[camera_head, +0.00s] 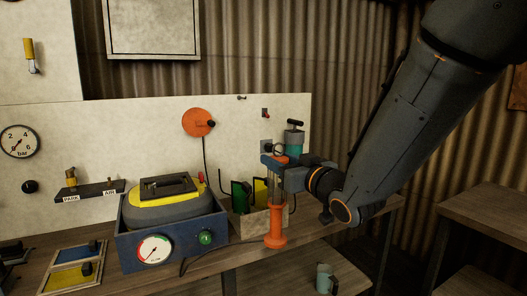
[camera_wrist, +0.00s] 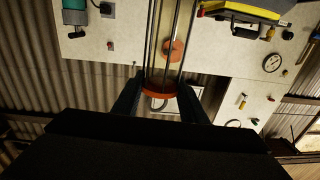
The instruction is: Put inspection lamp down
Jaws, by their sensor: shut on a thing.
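The inspection lamp, with an orange base (camera_head: 275,232) and thin upright rods, is upright in my gripper (camera_head: 277,170) in the head view. My gripper is shut on its upper part. The lamp's base appears close to the front edge of the workbench (camera_head: 330,217); I cannot tell whether it touches the top. In the wrist view, the lamp's orange end ring (camera_wrist: 160,89) sits between my gripper's two dark fingers (camera_wrist: 160,100), with its rods running away from the camera.
A blue box with a gauge (camera_head: 154,250) stands left of the lamp. A bin with green and yellow plates (camera_head: 266,223) is right behind it. A teal canister (camera_head: 293,143) is behind my gripper. A mug (camera_head: 325,278) stands below the bench top.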

